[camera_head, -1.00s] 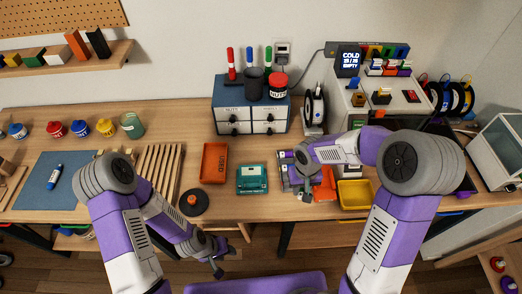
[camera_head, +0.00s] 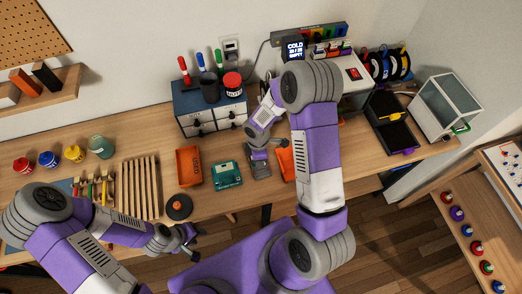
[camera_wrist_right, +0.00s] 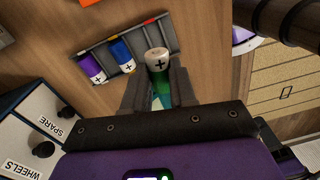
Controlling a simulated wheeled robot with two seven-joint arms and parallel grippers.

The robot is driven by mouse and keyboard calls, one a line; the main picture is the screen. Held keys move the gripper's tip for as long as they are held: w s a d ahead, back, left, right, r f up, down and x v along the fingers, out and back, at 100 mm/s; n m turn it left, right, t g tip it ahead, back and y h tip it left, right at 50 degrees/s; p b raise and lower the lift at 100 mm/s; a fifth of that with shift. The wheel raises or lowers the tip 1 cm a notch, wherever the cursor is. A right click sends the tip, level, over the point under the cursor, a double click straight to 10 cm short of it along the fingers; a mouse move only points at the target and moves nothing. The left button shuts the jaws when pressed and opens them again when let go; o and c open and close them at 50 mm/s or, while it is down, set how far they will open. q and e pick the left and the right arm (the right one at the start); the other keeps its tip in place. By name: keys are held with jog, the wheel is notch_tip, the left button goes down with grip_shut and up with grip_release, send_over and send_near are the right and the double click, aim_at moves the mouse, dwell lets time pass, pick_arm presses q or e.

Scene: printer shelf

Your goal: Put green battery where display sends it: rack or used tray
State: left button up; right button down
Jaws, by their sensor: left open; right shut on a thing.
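The display (camera_head: 295,48) at the back reads COLD on top and EMPTY at the bottom; the middle line is too small to read surely. The dark rack (camera_wrist_right: 150,35) lies just beyond, holding a purple battery (camera_wrist_right: 92,68) and a blue battery (camera_wrist_right: 123,55). I cannot tell whether the held battery is clear of the rack. The orange used tray (camera_head: 188,166) is left of the teal device (camera_head: 227,175). My left gripper (camera_head: 186,241) is open and empty, before the table's front edge.
A blue drawer cabinet (camera_head: 210,108) stands behind the used tray. A black round piece with an orange knob (camera_head: 179,206) lies at the front edge. A slatted wooden rack (camera_head: 140,188) is to the left. An orange bin (camera_head: 286,163) is right of the battery rack.

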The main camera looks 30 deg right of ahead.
jog(key=shift+s+d+r+n+p, duration=0.25)
jog(key=shift+n+p, duration=0.2)
jog(key=shift+n, duration=0.45)
jog(key=shift+d+f, duration=0.1)
pick_arm(q)
jog(key=shift+r, duration=0.9)
jog(key=shift+f, duration=0.1)
pick_arm(e)
jog(key=shift+f+b, duration=0.1)
jog(key=shift+b, duration=0.35)
pick_arm(q)
jog(key=shift+f+b, duration=1.8)
jog(key=shift+f, duration=0.35)
pick_arm(e)
jog(key=shift+f, duration=1.9)
pick_arm(q)
jog(key=shift+f, duration=0.25)
pick_arm(e)
jog(key=shift+f, duration=0.15)
pick_arm(q)
jog(key=shift+f+b, duration=0.45)
jog(key=shift+b, duration=0.2)
pick_arm(e)
jog(key=shift+f, duration=0.45)
pick_arm(q)
jog(key=shift+f, duration=0.15)
pick_arm(e)
jog(key=shift+f, duration=0.2)
